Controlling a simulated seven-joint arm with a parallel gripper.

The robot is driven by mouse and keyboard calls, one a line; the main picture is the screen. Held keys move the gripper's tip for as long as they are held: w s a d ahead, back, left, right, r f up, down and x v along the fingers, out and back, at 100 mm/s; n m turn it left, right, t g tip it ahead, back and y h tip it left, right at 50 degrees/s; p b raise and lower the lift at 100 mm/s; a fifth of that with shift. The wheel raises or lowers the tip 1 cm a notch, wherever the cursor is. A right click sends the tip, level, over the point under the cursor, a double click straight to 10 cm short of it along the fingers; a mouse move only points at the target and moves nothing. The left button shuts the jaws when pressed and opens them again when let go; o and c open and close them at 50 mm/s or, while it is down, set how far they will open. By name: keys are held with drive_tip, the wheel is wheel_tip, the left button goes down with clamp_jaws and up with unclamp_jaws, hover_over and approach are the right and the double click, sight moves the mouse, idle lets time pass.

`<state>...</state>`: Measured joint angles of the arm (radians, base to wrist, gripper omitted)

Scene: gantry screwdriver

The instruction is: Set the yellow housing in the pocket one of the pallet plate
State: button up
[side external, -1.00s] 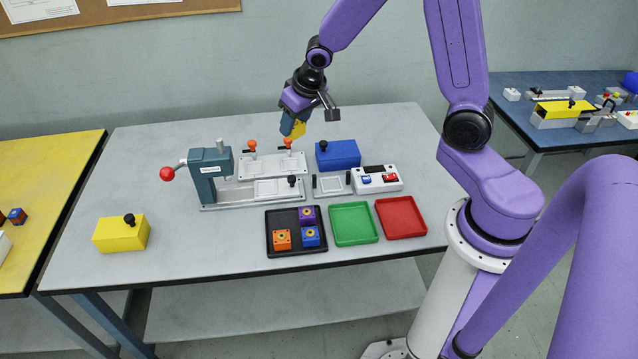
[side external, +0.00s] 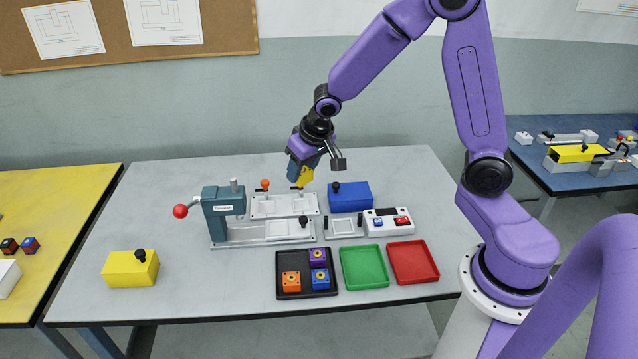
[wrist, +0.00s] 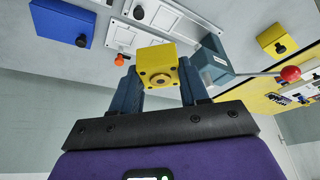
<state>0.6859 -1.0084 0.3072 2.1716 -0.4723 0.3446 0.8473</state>
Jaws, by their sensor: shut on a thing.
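My gripper (side external: 303,172) is shut on the yellow housing (side external: 305,178) and holds it in the air over the back right of the pallet plate (side external: 283,206). In the wrist view the yellow housing (wrist: 157,65) sits between the two blue fingers, its face with a round central hole and small corner holes toward the camera. I cannot tell which recess is pocket one. The housing and fingers hide part of the plate's rear edge.
An orange-knobbed clamp (side external: 264,185) stands at the plate's rear. A blue box (side external: 350,196) and a switch box (side external: 387,222) are to the right. A black tray (side external: 306,290) with several housings, a green tray (side external: 364,267), a red tray (side external: 413,262) and a yellow box (side external: 130,268) are in front.

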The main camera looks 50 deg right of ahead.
drive_tip(key=w+f+m+h, duration=0.1)
drive_tip(key=w+f+m, duration=0.4)
drive_tip(key=w, duration=0.6)
drive_tip(key=shift+w+d+f+m+g+h, duration=0.25)
drive_tip(key=shift+w+d+f+m, duration=0.35)
drive_tip(key=shift+w+f, duration=1.35)
drive_tip(key=shift+w+d+f+m+g+h, duration=0.15)
drive_tip(key=shift+w+d+f+m+h, duration=0.45)
drive_tip(key=shift+f, duration=2.5)
drive_tip(key=shift+w+d+f+m+g+h, duration=0.15)
drive_tip(key=shift+w+d+f, duration=0.7)
drive_tip(key=shift+w+f, duration=1.2)
drive_tip(key=shift+s+f, duration=0.3)
drive_tip(key=shift+f, duration=0.35)
drive_tip(key=shift+s+f, duration=0.25)
drive_tip(key=shift+f, duration=0.35)
drive_tip(key=o, duration=1.5)
wheel_tip(320, 180, up, 8)
